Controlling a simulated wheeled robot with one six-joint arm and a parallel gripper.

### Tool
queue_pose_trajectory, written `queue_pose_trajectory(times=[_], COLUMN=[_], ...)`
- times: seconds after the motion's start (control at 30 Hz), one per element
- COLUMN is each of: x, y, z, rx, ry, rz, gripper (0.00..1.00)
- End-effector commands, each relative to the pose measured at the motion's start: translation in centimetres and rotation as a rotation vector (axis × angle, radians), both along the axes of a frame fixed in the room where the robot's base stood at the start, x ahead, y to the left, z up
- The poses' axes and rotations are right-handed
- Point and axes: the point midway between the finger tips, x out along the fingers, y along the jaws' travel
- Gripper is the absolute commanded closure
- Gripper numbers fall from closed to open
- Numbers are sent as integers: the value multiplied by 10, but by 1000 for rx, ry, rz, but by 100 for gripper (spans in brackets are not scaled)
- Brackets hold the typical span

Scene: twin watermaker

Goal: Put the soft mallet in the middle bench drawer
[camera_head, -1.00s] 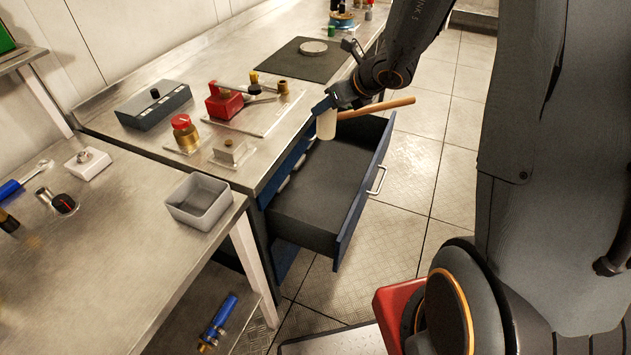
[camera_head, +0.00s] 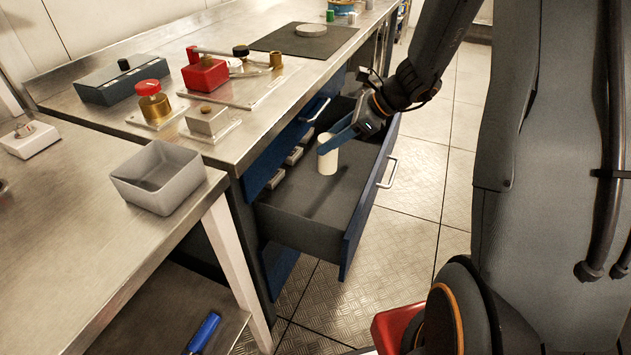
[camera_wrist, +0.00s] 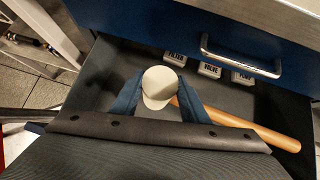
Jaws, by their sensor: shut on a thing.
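The soft mallet has a cream-white head (camera_head: 327,154) and a wooden handle. My gripper (camera_head: 330,142) is shut on the mallet's head and holds it inside the open drawer (camera_head: 290,222), low near the drawer floor. In the wrist view the head (camera_wrist: 159,84) is between my blue fingers (camera_wrist: 155,98), and the wooden handle (camera_wrist: 245,125) points right across the drawer. I cannot tell whether the mallet touches the drawer floor. The drawer is pulled far out, with a blue front and a metal handle (camera_head: 389,172).
Small labelled blocks (camera_wrist: 209,70) lie along the drawer's back. Another closed blue drawer with a handle (camera_wrist: 240,60) is above it. The steel bench (camera_head: 235,130) carries a red tool (camera_head: 205,75) and other parts. A grey bin (camera_head: 158,178) stands on the nearer table.

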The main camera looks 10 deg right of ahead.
Motion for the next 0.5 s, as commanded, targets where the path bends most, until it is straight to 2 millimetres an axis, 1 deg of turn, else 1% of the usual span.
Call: queue_pose_trajectory(times=[0.03,0.17,0.23,0.4,0.5], x=[0,-2,-3,-3,-3], y=[-2,-3,-4,-3,-3], z=[-7,-14,-23,-51,-65], rx=[-1,0,1,0,1], ry=[-2,-2,-1,0,-1], rz=[13,33,37,38,37], gripper=[100,100,100,100,100])
